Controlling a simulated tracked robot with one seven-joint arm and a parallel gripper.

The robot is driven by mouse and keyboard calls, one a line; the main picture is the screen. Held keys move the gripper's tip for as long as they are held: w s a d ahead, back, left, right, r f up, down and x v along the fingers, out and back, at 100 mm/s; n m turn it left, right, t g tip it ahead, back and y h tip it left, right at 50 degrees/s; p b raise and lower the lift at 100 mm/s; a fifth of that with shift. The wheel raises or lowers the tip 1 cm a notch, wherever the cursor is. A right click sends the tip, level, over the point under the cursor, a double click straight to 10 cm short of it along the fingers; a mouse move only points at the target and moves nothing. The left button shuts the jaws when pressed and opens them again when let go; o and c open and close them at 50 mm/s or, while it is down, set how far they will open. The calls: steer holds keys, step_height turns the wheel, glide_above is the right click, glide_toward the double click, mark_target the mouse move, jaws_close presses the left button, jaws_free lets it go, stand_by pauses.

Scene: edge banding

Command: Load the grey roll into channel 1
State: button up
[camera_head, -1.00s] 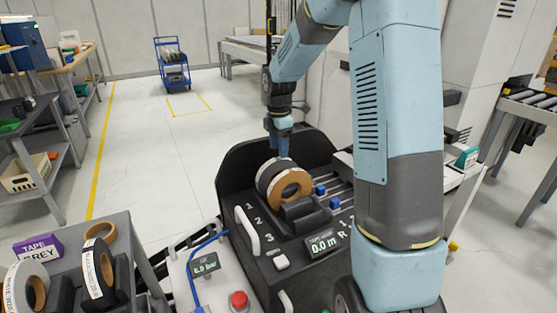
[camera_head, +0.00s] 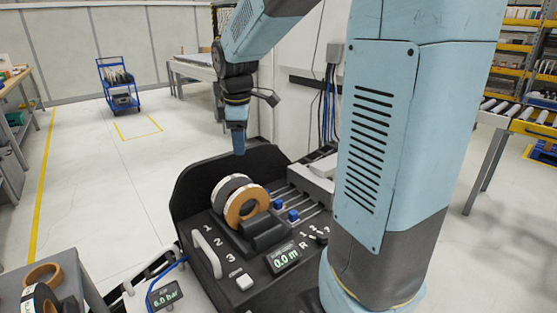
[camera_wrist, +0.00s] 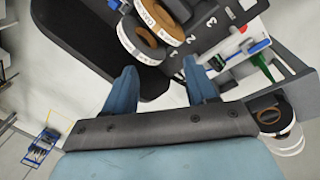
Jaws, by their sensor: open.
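The grey roll (camera_head: 228,187) stands upright in the machine's rear slot, lined up with the number 1. It has a white edge and is partly hidden behind a tan roll (camera_head: 248,207) in the neighbouring slot. In the wrist view the grey roll (camera_wrist: 138,42) lies beyond my fingers, nearest the 1, with the tan-cored roll labelled OAK (camera_wrist: 160,18) beside it. My gripper (camera_head: 238,152) is above and slightly behind the rolls, apart from them. In the wrist view my gripper (camera_wrist: 162,88) has its fingers spread with nothing between them.
The black machine (camera_head: 190,200) has a raised back wall, a white handle (camera_head: 207,253) and a display reading 0.0 m (camera_head: 284,258). Other rolls (camera_head: 42,274) sit on a grey cart at lower left. A blue trolley (camera_head: 121,85) stands far back on open floor.

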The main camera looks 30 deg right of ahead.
steer(key=s+r+m+t, duration=0.1)
steer(key=s+m, duration=0.5)
steer(key=s, duration=0.4)
steer(key=s+r+m+t, duration=0.2)
steer(key=s+m, duration=0.5)
steer(key=s, duration=0.4)
steer(key=shift+s+d+r+t+y, duration=0.15)
steer(key=shift+s+r+t+y, duration=0.1)
steer(key=shift+s+t+y, duration=0.05)
steer(key=shift+c, duration=0.5)
